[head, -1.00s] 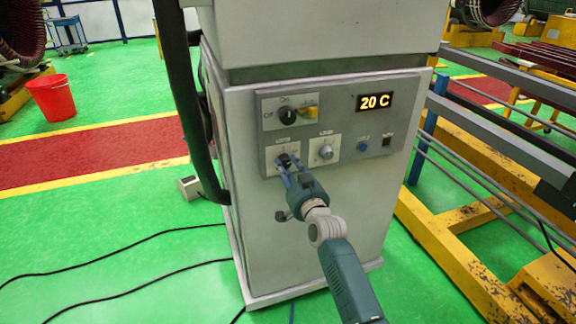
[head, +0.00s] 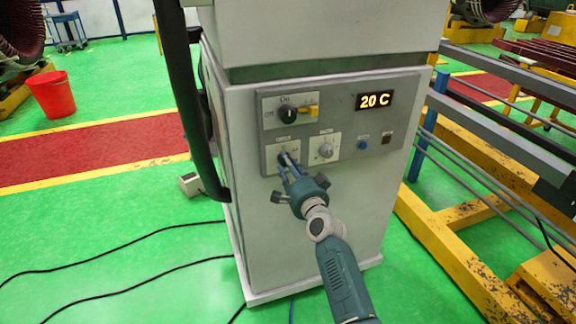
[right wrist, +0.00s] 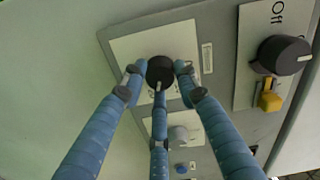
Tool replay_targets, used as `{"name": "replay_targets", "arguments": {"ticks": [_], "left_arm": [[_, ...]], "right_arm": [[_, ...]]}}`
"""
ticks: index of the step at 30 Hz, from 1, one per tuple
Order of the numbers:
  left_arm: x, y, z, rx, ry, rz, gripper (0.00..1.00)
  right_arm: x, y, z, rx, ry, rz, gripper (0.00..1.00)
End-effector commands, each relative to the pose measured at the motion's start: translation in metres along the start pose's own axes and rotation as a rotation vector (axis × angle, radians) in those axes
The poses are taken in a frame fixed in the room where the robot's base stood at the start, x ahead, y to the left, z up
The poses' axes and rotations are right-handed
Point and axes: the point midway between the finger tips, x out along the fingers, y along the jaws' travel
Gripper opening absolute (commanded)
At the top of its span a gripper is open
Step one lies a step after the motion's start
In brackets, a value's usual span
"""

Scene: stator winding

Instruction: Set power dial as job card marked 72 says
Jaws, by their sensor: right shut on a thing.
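The machine's control panel (head: 345,132) carries several controls. My right gripper (head: 287,160) reaches its lower-left plate in the head view. In the right wrist view my right gripper (right wrist: 160,75) has its three blue fingers closed around a black dial (right wrist: 160,70) on a white plate. The fingers hide part of the dial and its markings. A second dial, light grey (head: 325,150), sits on the plate to its right. A black On/Off switch (head: 288,115) is above, with a yellow lever (head: 312,111) beside it. The display (head: 375,100) reads 20 C. No job card shows. My left gripper is out of view.
A blue button (head: 362,145) and a small dark switch (head: 386,138) are on the panel's right. A black hose (head: 180,100) runs down the machine's left side. A yellow and grey metal frame (head: 470,210) stands close on the right. A red bucket (head: 52,96) stands far left.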

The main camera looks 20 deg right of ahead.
Motion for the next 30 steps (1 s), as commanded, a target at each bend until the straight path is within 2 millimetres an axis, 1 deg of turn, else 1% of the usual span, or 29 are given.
{"name": "replay_targets", "arguments": {"ticks": [1, 10, 24, 25, 27, 30], "left_arm": [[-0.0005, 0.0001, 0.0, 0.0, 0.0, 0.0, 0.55], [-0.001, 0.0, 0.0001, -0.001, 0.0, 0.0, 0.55], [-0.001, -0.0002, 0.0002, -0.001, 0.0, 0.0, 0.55], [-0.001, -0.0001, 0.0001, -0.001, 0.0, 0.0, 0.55], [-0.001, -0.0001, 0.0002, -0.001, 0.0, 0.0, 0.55], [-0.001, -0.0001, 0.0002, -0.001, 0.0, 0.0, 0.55]], "right_arm": [[0.0005, -0.0027, -0.0025, 0.023, 0.005, -0.005, 0.04], [0.0006, -0.0027, -0.0024, 0.107, 0.005, -0.005, 0.04], [0.0005, -0.0026, -0.0028, 0.116, 0.005, -0.005, 0.04], [0.0005, -0.0026, -0.0028, 0.116, 0.005, -0.005, 0.36], [0.0005, -0.0023, -0.0026, 0.116, 0.005, -0.005, 0.49], [0.0003, -0.0016, -0.0019, 0.115, 0.004, -0.003, 0.49]]}}
